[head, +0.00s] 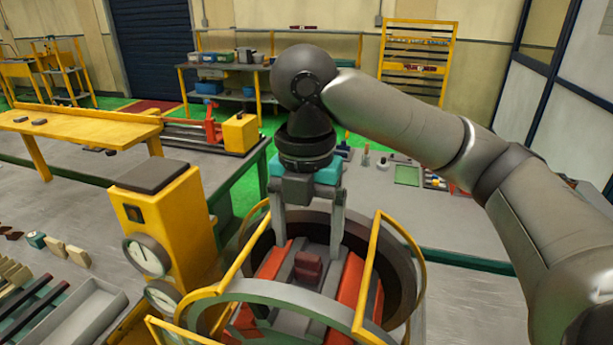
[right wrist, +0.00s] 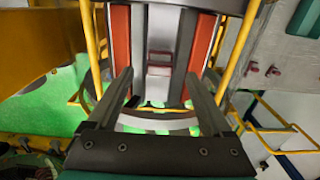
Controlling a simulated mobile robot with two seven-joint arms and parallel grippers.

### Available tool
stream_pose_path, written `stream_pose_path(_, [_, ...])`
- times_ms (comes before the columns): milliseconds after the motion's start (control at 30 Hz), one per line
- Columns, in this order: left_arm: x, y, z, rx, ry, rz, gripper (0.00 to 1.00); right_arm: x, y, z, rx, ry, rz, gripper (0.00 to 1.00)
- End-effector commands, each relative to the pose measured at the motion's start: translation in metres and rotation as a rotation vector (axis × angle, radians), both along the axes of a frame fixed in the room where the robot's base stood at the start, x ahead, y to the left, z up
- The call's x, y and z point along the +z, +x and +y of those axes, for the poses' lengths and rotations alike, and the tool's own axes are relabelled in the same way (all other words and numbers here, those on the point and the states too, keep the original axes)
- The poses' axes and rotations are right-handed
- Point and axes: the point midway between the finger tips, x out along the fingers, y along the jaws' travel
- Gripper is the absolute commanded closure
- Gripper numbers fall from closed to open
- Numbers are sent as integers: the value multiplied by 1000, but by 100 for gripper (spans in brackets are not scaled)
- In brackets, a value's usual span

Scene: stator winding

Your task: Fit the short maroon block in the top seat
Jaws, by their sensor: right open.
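The short maroon block (head: 307,267) sits in a grey channel (head: 290,281) between two orange-red side pieces (head: 349,285), inside the round stator frame (head: 393,270). In the right wrist view the block (right wrist: 160,58) lies in the middle of the channel, just beyond the fingertips. My right gripper (head: 307,248) is open, pointing down, its two fingers spread wide on either side above the block. In the right wrist view its fingers (right wrist: 159,78) hold nothing between them. I cannot tell whether the block is fully seated. My left gripper is not in view.
Yellow guard rails (head: 378,250) rise around the frame close to the fingers. A yellow post with dial gauges (head: 165,240) stands to the left. A grey tray (head: 85,312) and small blocks (head: 66,251) lie at far left. A bench with parts stands behind.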

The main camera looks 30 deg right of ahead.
Motion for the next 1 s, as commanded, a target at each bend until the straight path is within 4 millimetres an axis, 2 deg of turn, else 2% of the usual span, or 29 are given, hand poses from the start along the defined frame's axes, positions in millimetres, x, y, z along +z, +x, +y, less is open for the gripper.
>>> stream_pose_path(33, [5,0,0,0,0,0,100,14,1,0,-1,-1,-6,16])
stream_pose_path(500, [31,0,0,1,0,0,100,87,2,1,-2,0,-4,16])
stream_pose_path(700, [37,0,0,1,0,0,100,104,2,1,0,-1,-2,16])
stream_pose_path(1000, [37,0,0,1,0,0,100,108,1,1,0,-1,1,16])
